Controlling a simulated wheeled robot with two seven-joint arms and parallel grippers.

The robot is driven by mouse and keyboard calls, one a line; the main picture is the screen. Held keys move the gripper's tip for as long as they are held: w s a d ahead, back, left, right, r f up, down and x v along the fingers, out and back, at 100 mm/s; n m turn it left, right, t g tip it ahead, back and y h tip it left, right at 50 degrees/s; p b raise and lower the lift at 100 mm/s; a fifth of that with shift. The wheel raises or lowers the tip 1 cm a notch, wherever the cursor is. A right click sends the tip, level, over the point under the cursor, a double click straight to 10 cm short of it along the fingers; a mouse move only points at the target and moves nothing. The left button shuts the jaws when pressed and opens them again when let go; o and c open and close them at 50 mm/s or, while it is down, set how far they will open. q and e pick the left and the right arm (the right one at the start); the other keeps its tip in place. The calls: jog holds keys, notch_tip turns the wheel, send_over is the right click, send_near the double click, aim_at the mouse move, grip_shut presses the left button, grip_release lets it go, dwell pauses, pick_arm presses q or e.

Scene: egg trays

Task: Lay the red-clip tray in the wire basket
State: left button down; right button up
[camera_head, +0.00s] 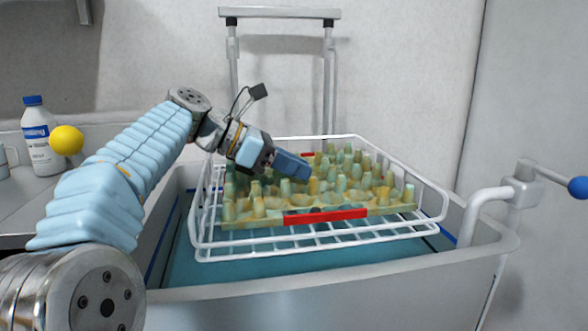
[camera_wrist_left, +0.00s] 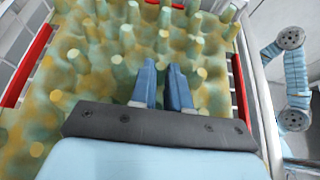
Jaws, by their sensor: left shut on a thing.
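The red-clip tray (camera_head: 250,216) is a mottled yellow-green egg tray with rows of raised pegs. It has a red clip (camera_head: 325,215) on its near edge and another red clip (camera_head: 307,155) at the far edge; red clips also show on both sides in the left wrist view (camera_wrist_left: 240,92). The tray lies roughly level inside the white wire basket (camera_head: 330,238); I cannot tell whether it fully touches the floor wires. My left gripper (camera_head: 298,170) is over the tray's middle, its blue fingers (camera_wrist_left: 165,72) shut on the tray among the pegs. My right gripper is out of view.
The basket sits in a grey cart (camera_head: 330,300) with a teal bottom. A grey handle with a blue knob (camera_head: 578,187) sticks out at right. A white bottle (camera_head: 42,140) and a yellow ball (camera_head: 66,140) are at the left counter.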

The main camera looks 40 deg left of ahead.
pick_arm(q)
jog(key=c, duration=1.1)
grip_release()
jog(key=p+v, duration=0.2)
jog(key=v, duration=1)
